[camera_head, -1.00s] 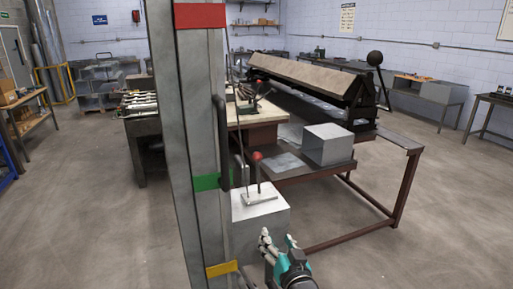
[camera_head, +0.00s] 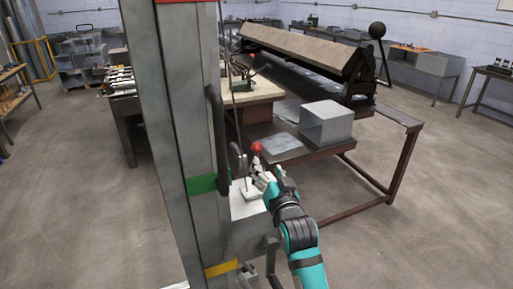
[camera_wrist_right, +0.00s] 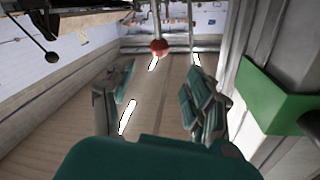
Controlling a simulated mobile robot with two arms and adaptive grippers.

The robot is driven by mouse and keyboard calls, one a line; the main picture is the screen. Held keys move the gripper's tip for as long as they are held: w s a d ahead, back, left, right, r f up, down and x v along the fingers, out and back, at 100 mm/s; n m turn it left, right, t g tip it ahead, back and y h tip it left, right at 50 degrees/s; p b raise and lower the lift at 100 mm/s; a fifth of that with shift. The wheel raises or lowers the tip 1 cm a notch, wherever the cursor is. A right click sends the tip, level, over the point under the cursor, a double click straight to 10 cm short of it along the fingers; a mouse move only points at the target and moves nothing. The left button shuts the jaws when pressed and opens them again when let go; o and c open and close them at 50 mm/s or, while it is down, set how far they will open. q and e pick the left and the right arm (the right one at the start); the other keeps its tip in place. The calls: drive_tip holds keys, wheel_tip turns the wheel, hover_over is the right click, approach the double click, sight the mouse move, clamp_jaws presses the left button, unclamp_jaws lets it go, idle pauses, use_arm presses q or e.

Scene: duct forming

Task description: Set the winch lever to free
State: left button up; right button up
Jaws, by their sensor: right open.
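The lever with a red ball knob (camera_head: 256,147) stands upright over a pale plate (camera_head: 252,195) on a grey box, beside the tall grey post. The knob also shows in the right wrist view (camera_wrist_right: 159,47), beyond and between my fingers. My right gripper (camera_head: 263,180) is at the lever, just below the knob, and hides part of the lever and plate. Its fingers are apart and empty in the right wrist view (camera_wrist_right: 157,100). I cannot tell whether it touches the lever. My left gripper is not in view.
The tall post (camera_head: 168,120) has a green band (camera_head: 201,184), a yellow band (camera_head: 221,268) and a black handle. A long bending machine (camera_head: 300,50) stands farther back. The floor at right is clear.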

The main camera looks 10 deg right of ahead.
sight(258, 152)
drive_tip(key=w, duration=0.7)
drive_tip(key=shift+a+f, duration=0.1)
drive_tip(key=shift+f, duration=0.1)
drive_tip(key=w+b, duration=0.1)
drive_tip(key=w, duration=0.1)
drive_tip(key=w+b, duration=0.1)
drive_tip(key=w, duration=0.1)
drive_tip(key=shift+f+b, duration=0.2)
drive_tip(key=shift+b, duration=0.2)
drive_tip(key=shift+w+r, duration=0.1)
drive_tip(key=shift+w, duration=0.45)
drive_tip(key=shift+w+a, duration=0.1)
drive_tip(key=shift+w, duration=0.05)
drive_tip(key=shift+r, duration=0.1)
drive_tip(key=c, duration=0.5)
clamp_jaws()
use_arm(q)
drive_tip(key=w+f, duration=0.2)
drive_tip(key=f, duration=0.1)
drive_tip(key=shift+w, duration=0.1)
